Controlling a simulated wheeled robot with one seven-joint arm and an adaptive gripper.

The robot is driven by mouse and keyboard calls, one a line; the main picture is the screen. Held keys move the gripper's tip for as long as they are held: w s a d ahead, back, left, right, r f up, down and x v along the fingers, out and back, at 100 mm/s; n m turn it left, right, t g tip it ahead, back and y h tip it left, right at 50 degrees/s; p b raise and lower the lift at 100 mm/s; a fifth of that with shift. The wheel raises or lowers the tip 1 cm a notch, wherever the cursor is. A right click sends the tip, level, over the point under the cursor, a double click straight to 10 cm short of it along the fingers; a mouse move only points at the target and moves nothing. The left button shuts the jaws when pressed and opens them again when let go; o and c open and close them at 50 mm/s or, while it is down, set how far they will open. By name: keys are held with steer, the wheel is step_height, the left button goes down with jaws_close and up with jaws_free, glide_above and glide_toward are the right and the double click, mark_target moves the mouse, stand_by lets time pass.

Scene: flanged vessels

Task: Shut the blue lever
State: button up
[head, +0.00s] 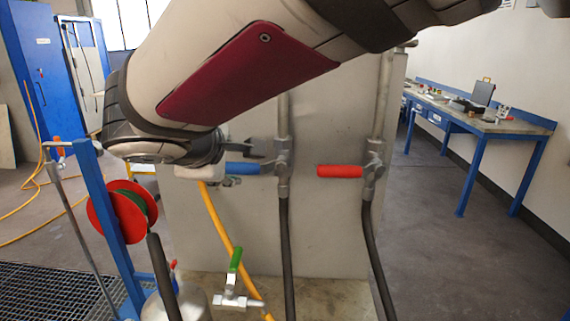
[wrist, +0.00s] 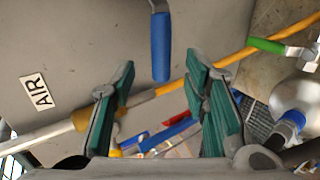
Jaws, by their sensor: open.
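The blue lever (head: 243,168) lies level in the head view, pointing left from its valve (head: 283,165) on a grey vertical pipe in front of a grey panel. In the wrist view the blue lever (wrist: 161,48) hangs from the top edge, its free end between the two fingertips in the picture. My gripper (head: 250,162) is at the lever's free end, partly hidden by my arm. In the wrist view my gripper (wrist: 161,70) is open, with green-padded fingers on either side of the lever. I see no clear contact.
A red lever (head: 340,171) on a second pipe is to the right. A green-handled valve (head: 234,262) is below, beside a yellow hose (head: 216,220). A blue post with a red reel (head: 115,212) stands left. A workbench (head: 480,124) is far right, with open floor before it.

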steer(key=shift+v, duration=2.15)
steer(key=s+d+f+m+g+h, duration=0.1)
steer(key=s+d+m, duration=0.15)
steer(key=d, duration=0.55)
steer(key=s+d+f+m+g+h, duration=0.1)
steer(key=d+m+g, duration=0.15)
steer(key=d, duration=0.45)
steer(key=s+d+f+m+g, duration=0.1)
steer(key=d+f+m, duration=0.15)
steer(key=d, duration=0.55)
steer(key=s+d+f+m+g+y, duration=0.1)
steer(key=s+d+f+m, duration=0.2)
steer(key=s, duration=0.4)
steer(key=s+d+f+m+g+y, duration=0.1)
steer(key=s+d+f+m, duration=0.2)
steer(key=s+d+m, duration=0.2)
steer(key=s+m, duration=0.2)
steer(key=s, duration=0.1)
steer(key=shift+y, duration=0.3)
steer(key=shift+d+f, duration=0.1)
steer(key=shift+c, duration=0.5)
